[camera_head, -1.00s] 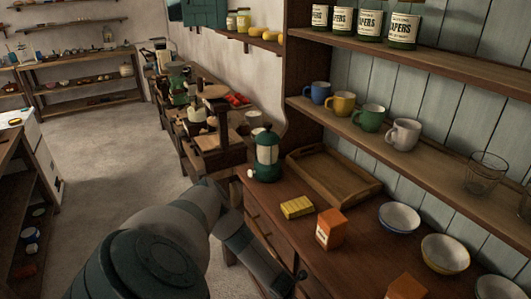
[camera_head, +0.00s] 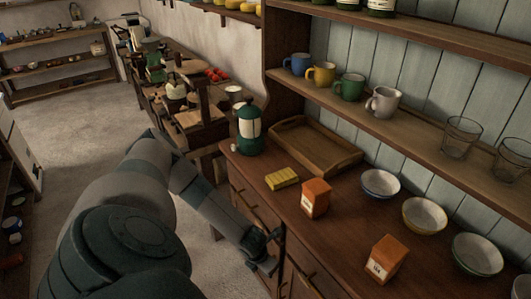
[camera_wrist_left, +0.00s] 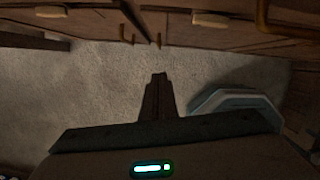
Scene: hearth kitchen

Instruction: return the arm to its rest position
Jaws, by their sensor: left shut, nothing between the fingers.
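My left arm comes in from the lower left in the head view. Its gripper (camera_head: 266,264) hangs low in front of the dresser's drawer fronts, below the edge of the dresser top (camera_head: 262,175). In the left wrist view the gripper's fingers (camera_wrist_left: 159,77) are together with nothing between them, over bare grey floor (camera_wrist_left: 95,85). Brown dresser fronts with handles (camera_wrist_left: 127,36) run along the top of that view. I cannot tell whether the gripper touches the dresser. My right gripper is not in view.
On the dresser top stand a green lantern (camera_head: 249,132), a wooden tray (camera_head: 343,166), a yellow block (camera_head: 282,179), two orange boxes (camera_head: 315,200) (camera_head: 386,259) and several bowls (camera_head: 380,184). Mugs (camera_head: 349,88) line the shelf above. Open floor (camera_head: 70,140) lies to the left.

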